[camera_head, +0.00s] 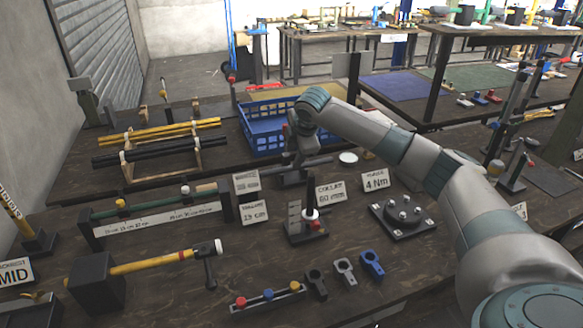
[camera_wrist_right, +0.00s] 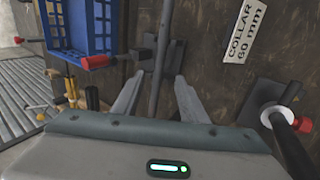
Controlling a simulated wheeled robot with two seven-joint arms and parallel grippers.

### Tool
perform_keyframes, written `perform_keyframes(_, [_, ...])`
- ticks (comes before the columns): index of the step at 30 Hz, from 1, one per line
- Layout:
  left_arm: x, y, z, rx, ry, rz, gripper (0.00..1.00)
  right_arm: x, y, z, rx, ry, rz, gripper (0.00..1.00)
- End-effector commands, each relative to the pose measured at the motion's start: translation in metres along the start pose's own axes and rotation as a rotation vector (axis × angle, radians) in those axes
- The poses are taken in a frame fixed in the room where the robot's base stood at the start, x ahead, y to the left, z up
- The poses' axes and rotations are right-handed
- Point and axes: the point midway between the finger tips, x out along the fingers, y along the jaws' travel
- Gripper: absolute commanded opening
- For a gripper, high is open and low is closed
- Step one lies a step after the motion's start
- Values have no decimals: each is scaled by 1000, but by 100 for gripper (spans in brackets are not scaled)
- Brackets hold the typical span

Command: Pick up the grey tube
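The grey tube (camera_head: 318,162) lies roughly level across a small dark stand (camera_head: 292,179) near the middle of the bench in the head view. In the wrist view the tube (camera_wrist_right: 156,85) runs up the picture between my two fingers, beside a dark block-like holder (camera_wrist_right: 175,55). My right gripper (camera_head: 292,152) is just above the stand, at the tube. Its fingers (camera_wrist_right: 157,90) are apart, with a gap visible on both sides of the tube. Part of the tube is hidden behind the gripper in the head view. My left gripper is not in view.
A blue crate (camera_head: 262,137) stands close behind the gripper. A round dark fixture (camera_head: 403,216) is to the right. Yellow and black rods rest on a rack (camera_head: 158,150) at left.

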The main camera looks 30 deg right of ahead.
Motion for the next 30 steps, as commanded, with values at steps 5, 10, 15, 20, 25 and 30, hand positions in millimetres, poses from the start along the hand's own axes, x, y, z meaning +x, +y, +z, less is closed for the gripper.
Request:
perform_keyframes(5, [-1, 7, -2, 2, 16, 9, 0, 23, 0, 0, 0, 0, -2, 39])
perform_keyframes(10, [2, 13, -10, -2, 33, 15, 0, 30, 0, 0, -1, 0, 1, 39])
perform_keyframes(15, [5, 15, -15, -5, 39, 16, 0, 30, 0, 0, -1, 0, 1, 39])
perform_keyframes(20, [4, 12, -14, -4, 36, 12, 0, 31, 0, 0, 0, 0, 0, 39])
perform_keyframes(25, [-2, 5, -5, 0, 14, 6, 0, 42, 1, 2, 2, -1, -1, 39])
perform_keyframes(30, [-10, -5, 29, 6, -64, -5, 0, 63, 2, 5, 1, 0, -1, 39])
